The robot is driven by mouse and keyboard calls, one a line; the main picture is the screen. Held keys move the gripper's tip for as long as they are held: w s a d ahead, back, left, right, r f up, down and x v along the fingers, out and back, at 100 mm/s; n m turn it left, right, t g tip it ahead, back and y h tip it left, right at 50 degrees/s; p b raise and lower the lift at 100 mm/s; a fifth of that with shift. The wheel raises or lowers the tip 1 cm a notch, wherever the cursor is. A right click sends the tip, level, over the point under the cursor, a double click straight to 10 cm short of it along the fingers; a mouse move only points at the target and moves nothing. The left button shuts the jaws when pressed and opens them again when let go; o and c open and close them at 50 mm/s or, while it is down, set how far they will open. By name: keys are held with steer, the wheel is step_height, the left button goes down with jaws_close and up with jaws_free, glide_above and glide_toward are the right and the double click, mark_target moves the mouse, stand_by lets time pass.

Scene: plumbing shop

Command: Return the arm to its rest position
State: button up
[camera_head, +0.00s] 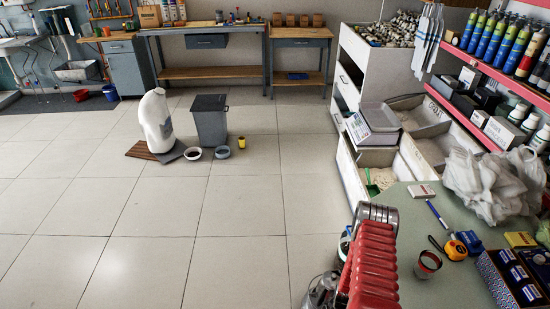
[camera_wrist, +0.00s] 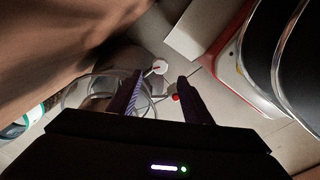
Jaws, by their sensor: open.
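My gripper (camera_wrist: 160,82) shows in the wrist view, its two dark fingers spread apart. I see nothing held between them. A small pale round thing (camera_wrist: 159,67) with a red mark lies beyond the fingertips, and I cannot tell what it is. My arm and gripper do not show clearly in the head view, so I cannot tell the arm's whole pose.
A green-topped counter (camera_head: 412,290) at the lower right holds a tape measure (camera_head: 455,249), a metal cup (camera_head: 428,264) and white plastic bags (camera_head: 490,185). A grey bin (camera_head: 210,121) stands on the tiled floor.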

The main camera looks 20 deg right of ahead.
steer(key=shift+s+a+m, duration=0.3)
steer(key=shift+s+m, duration=0.15)
steer(key=shift+m, duration=0.15)
steer(key=s+a+r+m+g+y, duration=0.2)
steer(key=s+a+r+m+g, duration=0.15)
steer(key=s+a, duration=0.2)
steer(key=w+a+r+m, duration=0.1)
steer(key=w+r, duration=0.2)
steer(key=r, duration=1.1)
steer(key=w+a+r+m+t+h, duration=0.1)
steer(key=w+a+r, duration=0.15)
steer(key=r, duration=1.25)
steer(key=w+r+m, duration=0.1)
steer(key=w+r, duration=0.2)
steer(key=r, duration=1.1)
steer(key=s+a+r+t, duration=0.2)
steer(key=a+r, duration=0.2)
steer(key=r, duration=0.6)
steer(key=s+a+r+n+t, duration=0.1)
steer(key=a+r, duration=0.4)
steer(key=r, duration=0.5)
steer(key=s+a+r+n+t+h, duration=0.1)
steer(key=s+a+r+t, duration=0.3)
steer(key=r, duration=0.6)
steer(key=shift+a+r+t, duration=0.15)
steer(key=shift+a+t, duration=0.3)
steer(key=shift+t, duration=0.1)
